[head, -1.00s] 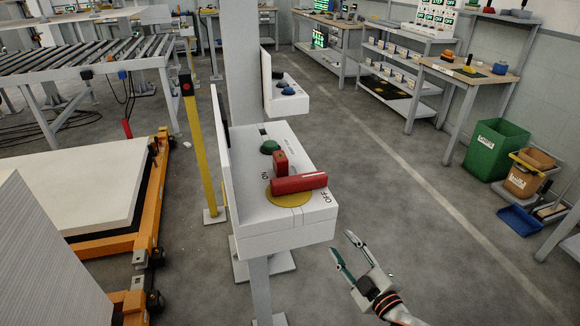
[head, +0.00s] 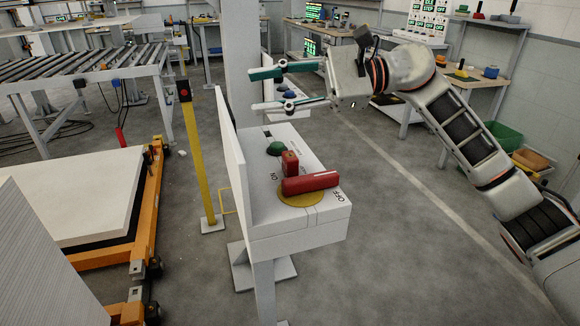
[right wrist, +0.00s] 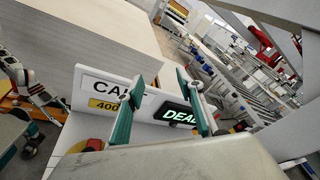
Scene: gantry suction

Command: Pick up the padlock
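No padlock can be picked out for certain. A small upright red block (head: 290,163) stands behind a thick red handle (head: 311,182) on a yellow disc (head: 301,198), on top of a white switch box marked ON and OFF; I cannot tell whether the block is a lock. My right gripper (head: 252,91) is open and empty, above and behind the red block, fingers pointing left. In the right wrist view its two teal fingers (right wrist: 158,82) are apart, before a sign panel. Part of an arm, seemingly my left, shows at that view's left edge; its gripper state is unclear.
The white switch box (head: 300,232) has an upright panel on its left and a green button (head: 275,149). A yellow post (head: 197,155) and an orange-framed platform (head: 157,190) stand left. A roller conveyor (head: 80,70) is behind. The floor to the right is open.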

